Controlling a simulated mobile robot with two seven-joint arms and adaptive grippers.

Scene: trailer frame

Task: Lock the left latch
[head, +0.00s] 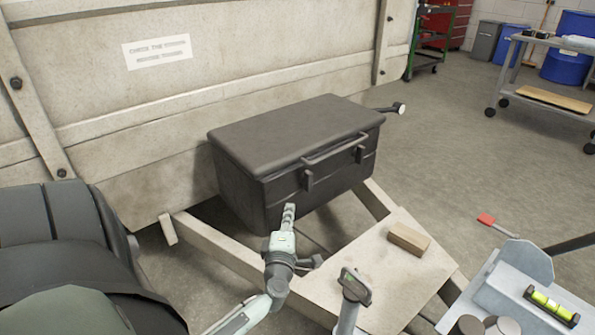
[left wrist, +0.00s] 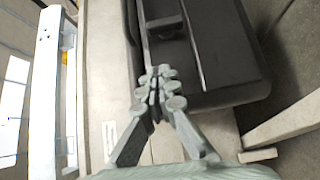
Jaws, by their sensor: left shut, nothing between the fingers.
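A dark grey box (head: 290,135) with its lid down stands on the trailer frame against the pale panel. Its front has a long bar handle (head: 335,148), a left latch (head: 307,180) and a right latch (head: 359,154). I cannot tell whether the left latch is locked. My left gripper (head: 290,211) is shut and empty, in front of the box, below and left of the left latch, apart from it in the picture. In the left wrist view the shut fingers (left wrist: 158,86) point toward the box (left wrist: 228,45), and a dark latch (left wrist: 166,23) shows past the fingertips.
A wooden block (head: 408,239) lies on the pale plate (head: 365,275) of the frame. A post with a dark top (head: 355,286) stands right of my left arm. A grey tray with a spirit level (head: 551,304) is at the lower right. The floor beyond the box is open.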

